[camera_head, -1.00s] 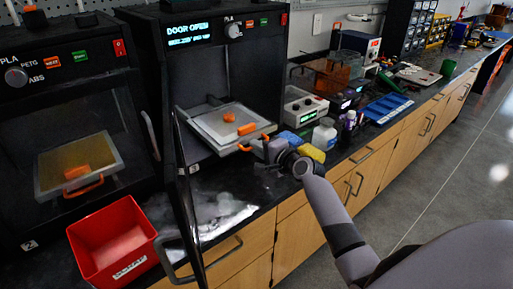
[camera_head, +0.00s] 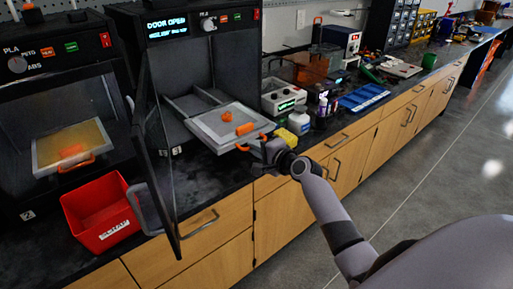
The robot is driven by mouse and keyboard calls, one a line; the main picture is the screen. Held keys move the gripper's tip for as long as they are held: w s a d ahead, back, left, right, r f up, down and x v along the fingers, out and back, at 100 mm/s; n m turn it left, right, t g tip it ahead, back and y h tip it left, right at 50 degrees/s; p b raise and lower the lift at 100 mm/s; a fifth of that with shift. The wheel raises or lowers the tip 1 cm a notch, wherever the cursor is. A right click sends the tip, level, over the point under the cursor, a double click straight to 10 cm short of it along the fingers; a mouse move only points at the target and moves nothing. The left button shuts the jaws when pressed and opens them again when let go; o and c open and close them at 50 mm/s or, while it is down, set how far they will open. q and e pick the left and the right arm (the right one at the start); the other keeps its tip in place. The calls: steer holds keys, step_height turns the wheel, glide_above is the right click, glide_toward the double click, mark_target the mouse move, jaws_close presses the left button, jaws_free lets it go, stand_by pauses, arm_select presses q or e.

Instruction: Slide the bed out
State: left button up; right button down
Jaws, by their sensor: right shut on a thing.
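The bed (camera_head: 208,128) is a pale grey plate in the open right-hand printer (camera_head: 208,62). It sticks out past the printer's front, with a rail frame visible behind it. Two orange printed pieces lie on it, one small lump (camera_head: 227,118) and one longer block (camera_head: 245,129). An orange handle (camera_head: 243,148) is at its front edge. My right gripper (camera_head: 262,143) is at the front right corner of the bed, shut on the handle; its fingers partly hide the handle. My left gripper is out of view.
The printer's dark door (camera_head: 160,165) stands open at the left of the bed. A red bin (camera_head: 100,212) sits on the counter before the closed left printer (camera_head: 60,100).

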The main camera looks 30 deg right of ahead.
steer(key=shift+s+f, duration=0.15)
steer(key=shift+f, duration=0.15)
steer(key=c, duration=1.2)
jaws_free()
steer(key=shift+s+r, duration=0.1)
steer(key=shift+r, duration=0.15)
steer(key=shift+s, duration=0.1)
steer(key=shift+p+v, duration=0.35)
steer(key=shift+v, duration=3.2)
